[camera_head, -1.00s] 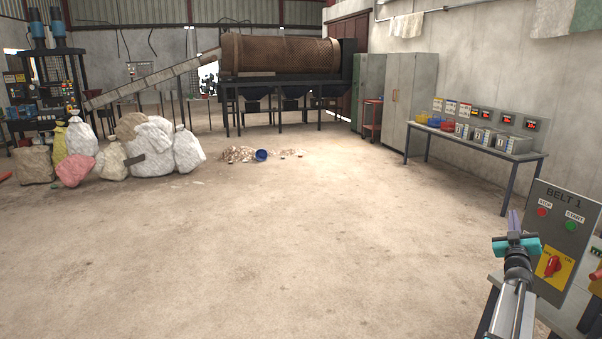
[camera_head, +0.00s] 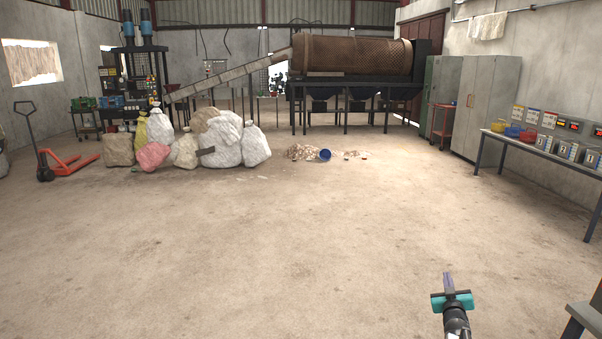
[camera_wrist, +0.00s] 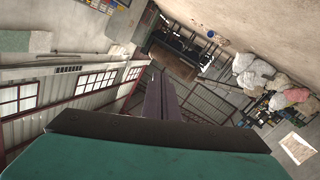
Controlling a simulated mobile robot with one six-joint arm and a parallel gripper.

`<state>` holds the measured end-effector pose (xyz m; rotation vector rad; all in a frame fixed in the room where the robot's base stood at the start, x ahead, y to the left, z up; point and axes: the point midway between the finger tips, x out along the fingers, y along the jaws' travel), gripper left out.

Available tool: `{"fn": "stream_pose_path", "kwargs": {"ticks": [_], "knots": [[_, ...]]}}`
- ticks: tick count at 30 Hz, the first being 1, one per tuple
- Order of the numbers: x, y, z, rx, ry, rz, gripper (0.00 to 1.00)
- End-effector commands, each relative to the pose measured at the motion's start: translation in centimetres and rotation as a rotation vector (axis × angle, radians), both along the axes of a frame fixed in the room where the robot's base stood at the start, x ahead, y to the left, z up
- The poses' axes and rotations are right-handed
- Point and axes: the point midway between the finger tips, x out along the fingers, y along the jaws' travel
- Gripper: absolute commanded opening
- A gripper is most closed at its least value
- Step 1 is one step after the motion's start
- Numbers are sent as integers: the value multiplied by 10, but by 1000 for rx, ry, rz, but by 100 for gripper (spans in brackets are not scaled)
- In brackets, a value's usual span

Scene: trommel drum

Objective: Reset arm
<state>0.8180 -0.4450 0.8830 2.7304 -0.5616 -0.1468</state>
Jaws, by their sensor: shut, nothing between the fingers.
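My gripper (camera_head: 449,283) shows at the lower right of the head view, with a teal body and purple fingers pointing up and away. The fingers are together and hold nothing. In the wrist view the closed purple fingers (camera_wrist: 161,95) stand above the teal body, with the tilted hall behind them. My gripper is over open floor and touches nothing that I can see.
The rusty trommel drum (camera_head: 352,54) stands at the back. White sacks (camera_head: 222,140) are piled at left, near an orange pallet jack (camera_head: 68,163). A bench (camera_head: 545,153) with meters runs along the right. A dark stand (camera_head: 590,318) is at the lower right edge. The middle floor is clear.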

Motion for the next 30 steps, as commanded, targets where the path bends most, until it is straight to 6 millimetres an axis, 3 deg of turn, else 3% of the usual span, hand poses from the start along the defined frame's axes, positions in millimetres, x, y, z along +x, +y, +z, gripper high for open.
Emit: {"fn": "stream_pose_path", "kwargs": {"ticks": [1,3,8,14,23,30], "knots": [[2,23,-19,22,26,16,0],[5,49,-43,50,64,32,0],[2,108,-97,112,159,61,0],[-15,179,-165,185,302,90,0],[-73,276,-263,283,555,114,0],[-146,341,-332,349,791,114,0]]}}
